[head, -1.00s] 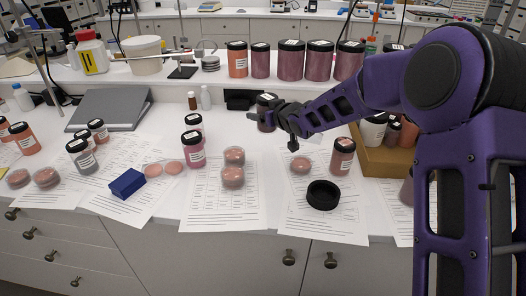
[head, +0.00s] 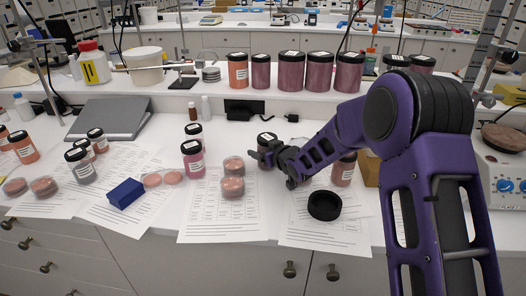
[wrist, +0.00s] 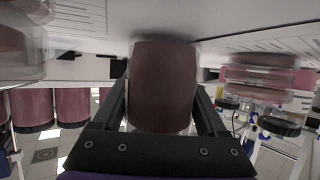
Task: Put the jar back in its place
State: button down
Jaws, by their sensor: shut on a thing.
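My gripper (head: 272,157) is shut on a dark reddish jar (head: 266,141) with a black lid and a white label on top. It holds the jar by its sides above the back of the counter, left of the arm. In the wrist view the dark red jar (wrist: 163,85) fills the space between the two fingers. Whether its base touches the counter cannot be told. A row of similar jars (head: 291,70) with black lids, orange to purple, stands on the raised shelf behind.
Petri dishes (head: 232,187) stand on a printed sheet left of the gripper. A black ring-shaped dish (head: 325,205) lies in front, and a reddish jar (head: 343,172) stands right, partly behind my arm. A pink jar (head: 193,160) and blue box (head: 126,193) are farther left.

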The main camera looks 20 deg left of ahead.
jog(key=shift+f, duration=0.2)
grip_release()
jog(key=shift+r, duration=0.1)
jog(key=shift+r, duration=0.25)
jog(key=v, duration=1.2)
jog(key=shift+f+p, duration=0.1)
jog(key=shift+p, duration=0.2)
